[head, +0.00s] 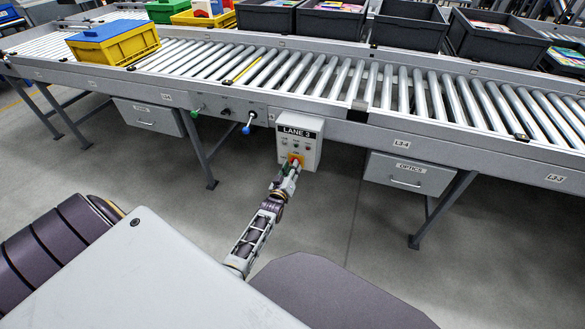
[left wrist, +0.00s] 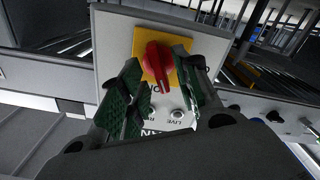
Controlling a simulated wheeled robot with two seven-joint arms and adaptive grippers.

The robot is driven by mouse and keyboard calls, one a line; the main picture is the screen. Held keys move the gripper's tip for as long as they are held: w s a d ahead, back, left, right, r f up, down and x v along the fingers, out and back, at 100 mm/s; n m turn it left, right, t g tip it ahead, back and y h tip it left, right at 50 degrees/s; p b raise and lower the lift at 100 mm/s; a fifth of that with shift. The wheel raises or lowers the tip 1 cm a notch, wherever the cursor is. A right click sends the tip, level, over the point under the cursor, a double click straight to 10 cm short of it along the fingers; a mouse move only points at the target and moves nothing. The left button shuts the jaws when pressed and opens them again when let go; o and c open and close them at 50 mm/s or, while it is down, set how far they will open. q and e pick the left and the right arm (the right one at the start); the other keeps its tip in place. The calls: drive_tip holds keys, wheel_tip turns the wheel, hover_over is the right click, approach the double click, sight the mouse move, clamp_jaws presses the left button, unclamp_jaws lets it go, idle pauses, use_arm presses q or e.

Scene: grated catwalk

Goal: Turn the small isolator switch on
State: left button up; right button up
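The isolator switch is a red rotary knob (left wrist: 158,66) on a yellow plate (left wrist: 147,52). It sits low on the grey LANE 3 box (head: 309,149), which hangs on the conveyor's front side. In the left wrist view the box looks upside down, and the knob's grip points down the picture. My left gripper (head: 291,171) is in front of the switch. Its green-padded fingers are apart, one on each side of the knob, with gaps visible. Lettering on the plate is partly hidden by the knob and fingers. My right gripper is not in view.
A roller conveyor (head: 330,75) runs across behind the box. An OPTICS drawer (head: 408,174) hangs to the right. The floor (head: 375,235) between me and the conveyor is clear.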

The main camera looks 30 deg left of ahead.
use_arm(q)
drive_tip(key=shift+w+a, duration=0.2)
drive_tip(key=shift+w, duration=0.5)
clamp_jaws()
